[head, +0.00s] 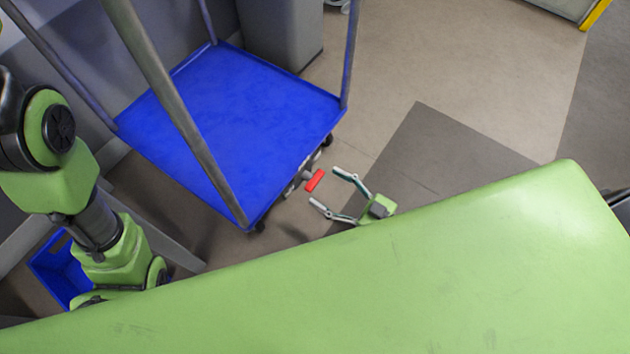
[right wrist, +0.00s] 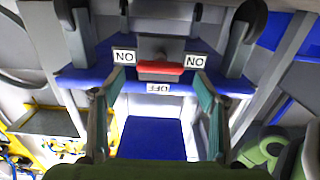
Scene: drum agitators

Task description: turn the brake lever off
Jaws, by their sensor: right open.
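The brake lever is red (head: 315,180) and sticks out from the near lower edge of the blue cart (head: 225,110). In the right wrist view the red lever (right wrist: 161,68) sits on a grey mount between two upside-down ON labels (right wrist: 124,57), with an upside-down OFF label (right wrist: 158,87) beneath it in the picture. My right gripper (head: 325,187) is open, its two fingers spread to either side of the lever. In the right wrist view my right gripper (right wrist: 160,80) shows no clear contact with it. My left arm shows at the left; its gripper is not visible.
Cart casters (right wrist: 240,38) flank the lever mount. The cart's grey posts (head: 351,55) rise from its corners. A blue crate (head: 55,268) stands on the floor at lower left. A grey cabinet (head: 280,40) stands behind the cart.

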